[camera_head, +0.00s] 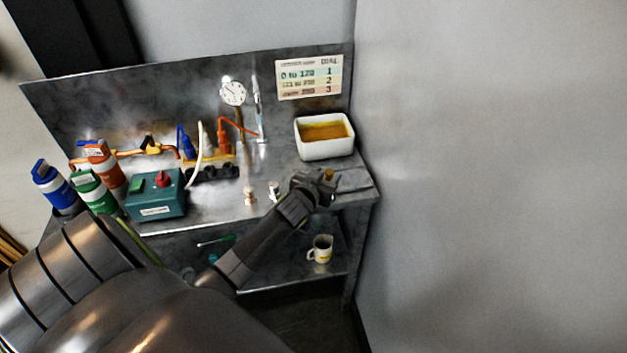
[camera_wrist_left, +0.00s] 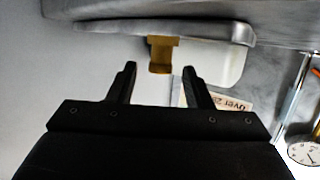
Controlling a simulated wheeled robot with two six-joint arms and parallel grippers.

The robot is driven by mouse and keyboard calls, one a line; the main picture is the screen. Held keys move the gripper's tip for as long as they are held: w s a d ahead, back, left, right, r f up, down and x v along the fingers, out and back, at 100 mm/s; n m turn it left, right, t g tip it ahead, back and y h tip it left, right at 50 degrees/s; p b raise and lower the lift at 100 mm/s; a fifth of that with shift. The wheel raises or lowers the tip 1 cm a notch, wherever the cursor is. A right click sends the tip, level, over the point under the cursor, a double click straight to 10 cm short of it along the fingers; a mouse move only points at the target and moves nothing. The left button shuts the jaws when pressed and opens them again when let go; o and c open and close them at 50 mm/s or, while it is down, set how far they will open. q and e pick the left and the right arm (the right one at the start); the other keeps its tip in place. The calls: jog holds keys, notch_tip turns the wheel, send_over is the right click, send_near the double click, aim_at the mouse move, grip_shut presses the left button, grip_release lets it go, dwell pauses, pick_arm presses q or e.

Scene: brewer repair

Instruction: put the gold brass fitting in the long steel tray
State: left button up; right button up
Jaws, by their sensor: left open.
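The gold brass fitting (camera_head: 328,174) shows just beyond my left gripper (camera_head: 318,188), at the right end of the steel bench. In the left wrist view, the fitting (camera_wrist_left: 162,55) lies ahead of the gap between the two spread fingers (camera_wrist_left: 159,70), with no clear contact. The left gripper is open. A flat grey piece that looks like the long steel tray (camera_head: 356,181) is right of the gripper; its edge (camera_wrist_left: 105,32) runs behind or under the fitting. I cannot tell whether the fitting is inside the tray. My right gripper is out of view.
A white tub (camera_head: 324,149) with amber contents stands behind the gripper. A teal control box (camera_head: 157,196) and several bottles stand left. Pipes and a gauge (camera_head: 233,92) line the back. A mug (camera_head: 320,249) sits on the lower shelf. A wall (camera_head: 480,180) closes the right side.

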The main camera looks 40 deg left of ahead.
pick_arm(q)
jog(key=v, duration=0.9)
jog(key=shift+s+b, duration=0.25)
jog(key=shift+b, duration=0.15)
jog(key=shift+s+d, duration=0.1)
